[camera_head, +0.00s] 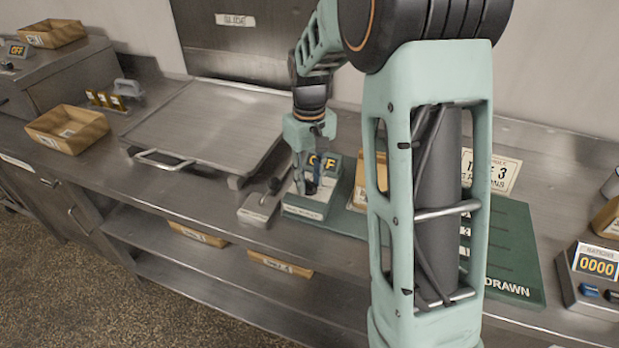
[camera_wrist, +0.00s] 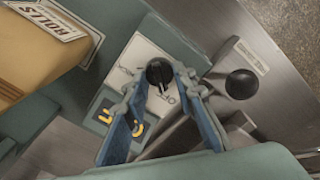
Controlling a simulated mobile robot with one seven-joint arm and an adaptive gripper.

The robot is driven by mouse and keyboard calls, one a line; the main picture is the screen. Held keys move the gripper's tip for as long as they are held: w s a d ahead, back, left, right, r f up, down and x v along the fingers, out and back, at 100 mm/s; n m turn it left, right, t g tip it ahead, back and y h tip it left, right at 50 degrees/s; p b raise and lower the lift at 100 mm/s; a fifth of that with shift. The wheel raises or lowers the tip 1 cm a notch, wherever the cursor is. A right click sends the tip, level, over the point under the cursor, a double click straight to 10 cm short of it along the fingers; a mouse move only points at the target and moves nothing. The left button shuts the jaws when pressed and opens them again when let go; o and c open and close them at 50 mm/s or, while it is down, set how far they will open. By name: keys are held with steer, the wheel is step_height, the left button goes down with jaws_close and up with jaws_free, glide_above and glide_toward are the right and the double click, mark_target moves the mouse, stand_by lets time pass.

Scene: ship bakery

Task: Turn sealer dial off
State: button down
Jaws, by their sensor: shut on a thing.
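The sealer (camera_head: 303,211) is a small grey-green box on the steel counter, with a yellow display (camera_head: 323,163) that appears to read OFF. In the wrist view, the black dial (camera_wrist: 159,70) sits on a pale plate (camera_wrist: 150,50) with printed labels. Its white pointer mark faces the side of the OFF label. My gripper (camera_wrist: 160,80) reaches down over the sealer, its two blue fingers closed on either side of the dial. In the head view my gripper (camera_head: 308,186) partly hides the dial and the display.
A black-knobbed lever (camera_head: 272,188) stands just left of the sealer; its knob (camera_wrist: 241,84) is close to my fingers in the wrist view. A flat steel press or tray (camera_head: 205,120) lies further left. A box labelled ROLLS (camera_wrist: 40,50) is on the sealer's other side.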

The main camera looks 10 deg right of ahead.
mark_target(309, 182)
steer(key=shift+r+n, duration=0.1)
steer(key=shift+n, duration=0.6)
steer(key=c, duration=1.6)
jaws_free()
step_height(309, 182, up, 12)
